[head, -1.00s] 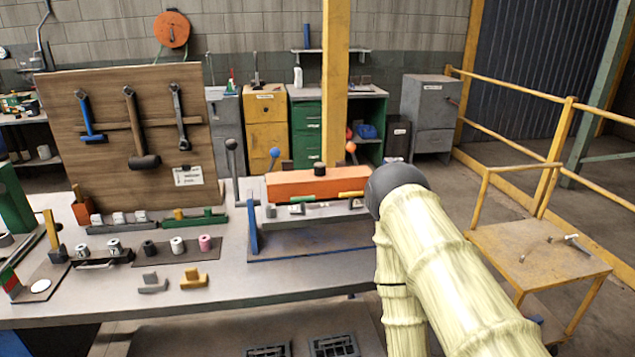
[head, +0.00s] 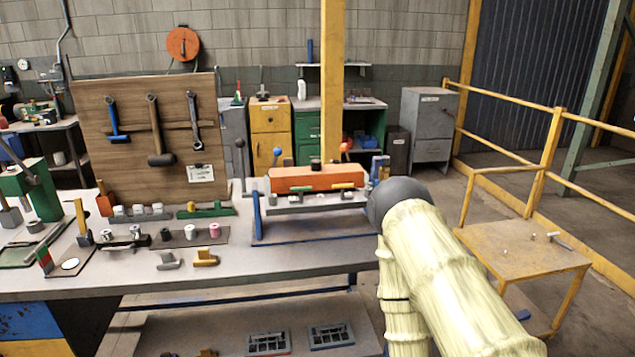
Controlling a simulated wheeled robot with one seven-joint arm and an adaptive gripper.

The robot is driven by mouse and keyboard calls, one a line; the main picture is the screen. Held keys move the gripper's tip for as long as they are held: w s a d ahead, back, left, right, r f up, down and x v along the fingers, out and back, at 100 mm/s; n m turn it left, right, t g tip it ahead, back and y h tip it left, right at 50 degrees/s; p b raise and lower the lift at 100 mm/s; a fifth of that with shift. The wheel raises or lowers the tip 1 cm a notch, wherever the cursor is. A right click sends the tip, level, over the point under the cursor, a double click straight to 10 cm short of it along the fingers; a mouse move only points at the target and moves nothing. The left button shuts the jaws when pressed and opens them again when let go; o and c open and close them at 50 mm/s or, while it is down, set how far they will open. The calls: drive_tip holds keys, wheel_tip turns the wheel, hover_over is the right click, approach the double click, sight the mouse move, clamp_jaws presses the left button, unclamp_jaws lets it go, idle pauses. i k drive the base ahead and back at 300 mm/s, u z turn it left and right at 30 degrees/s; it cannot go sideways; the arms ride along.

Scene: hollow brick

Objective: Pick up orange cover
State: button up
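The orange cover (head: 318,180) is a long orange block with a black knob (head: 315,164) on top. It sits on the grey fixture (head: 312,203) with blue side plates, on the workbench. My arm, in a pale ribbed sleeve with a dark round joint, rises from the bottom right, and the joint shows just right of the cover's fixture. My gripper is not seen; the arm beyond the joint is hidden.
The workbench (head: 180,274) holds spools, small clamps and a green vise at left. A tool board (head: 150,130) stands behind. A yellow post (head: 332,80) rises behind the cover. A small yellow table (head: 520,247) stands at right.

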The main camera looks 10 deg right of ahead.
sight(316, 174)
drive_tip(key=u, duration=1.85)
drive_tip(key=i, duration=1.4)
drive_tip(key=z, duration=2.05)
